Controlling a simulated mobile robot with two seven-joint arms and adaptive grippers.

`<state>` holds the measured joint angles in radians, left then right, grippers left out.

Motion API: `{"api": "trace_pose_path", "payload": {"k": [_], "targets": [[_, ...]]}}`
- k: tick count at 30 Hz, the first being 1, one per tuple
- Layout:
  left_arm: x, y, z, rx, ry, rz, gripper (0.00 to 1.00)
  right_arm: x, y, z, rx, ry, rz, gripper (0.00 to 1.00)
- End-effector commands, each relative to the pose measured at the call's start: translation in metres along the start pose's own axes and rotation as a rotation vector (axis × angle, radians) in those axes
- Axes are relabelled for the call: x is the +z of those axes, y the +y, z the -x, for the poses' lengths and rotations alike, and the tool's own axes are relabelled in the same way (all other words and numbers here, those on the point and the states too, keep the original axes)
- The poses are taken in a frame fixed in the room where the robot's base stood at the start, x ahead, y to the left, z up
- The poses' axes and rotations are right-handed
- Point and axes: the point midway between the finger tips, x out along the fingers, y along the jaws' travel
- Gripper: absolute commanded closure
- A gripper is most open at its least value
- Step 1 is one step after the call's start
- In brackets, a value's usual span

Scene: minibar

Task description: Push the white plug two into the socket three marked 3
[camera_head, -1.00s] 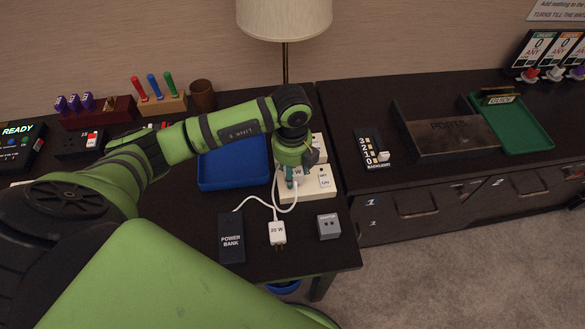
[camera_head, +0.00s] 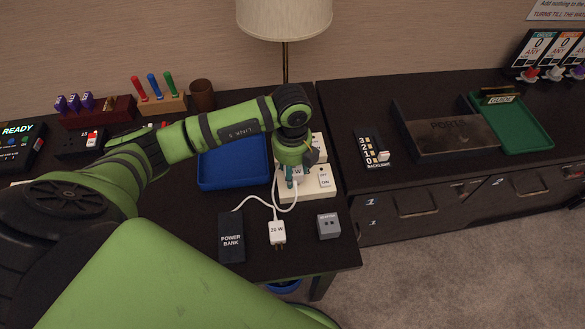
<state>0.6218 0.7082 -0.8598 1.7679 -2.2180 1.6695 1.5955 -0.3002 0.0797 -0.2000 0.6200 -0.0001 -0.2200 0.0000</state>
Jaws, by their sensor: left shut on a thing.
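My left gripper (camera_head: 291,180) points down over the cream socket block (camera_head: 318,192) and is shut on a white plug (camera_head: 297,172). Only a small part of this plug shows between the fingers, at the block's face. I cannot tell how deep it sits, and the arm and gripper hide the socket numbers. A second white plug (camera_head: 277,232), marked 20 W or similar, lies on the table in front of the block with its prongs toward the front edge. My right gripper is not in view.
A black power bank (camera_head: 231,238) with a white cable lies left of the loose plug. A grey adapter box (camera_head: 328,226) stands to its right. A blue tray (camera_head: 231,180) lies left of the block. A lamp (camera_head: 285,18) stands behind.

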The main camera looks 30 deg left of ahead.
Motion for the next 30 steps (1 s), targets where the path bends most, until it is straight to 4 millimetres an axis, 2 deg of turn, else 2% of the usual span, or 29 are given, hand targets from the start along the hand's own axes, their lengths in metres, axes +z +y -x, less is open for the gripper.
{"api": "trace_pose_path", "payload": {"k": [11,30], "targets": [[0.000,0.000,-0.001,0.000,0.000,0.000,1.00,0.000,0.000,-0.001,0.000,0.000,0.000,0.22],[0.000,0.000,-0.017,0.000,0.000,0.000,1.00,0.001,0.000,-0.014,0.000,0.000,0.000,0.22]]}}
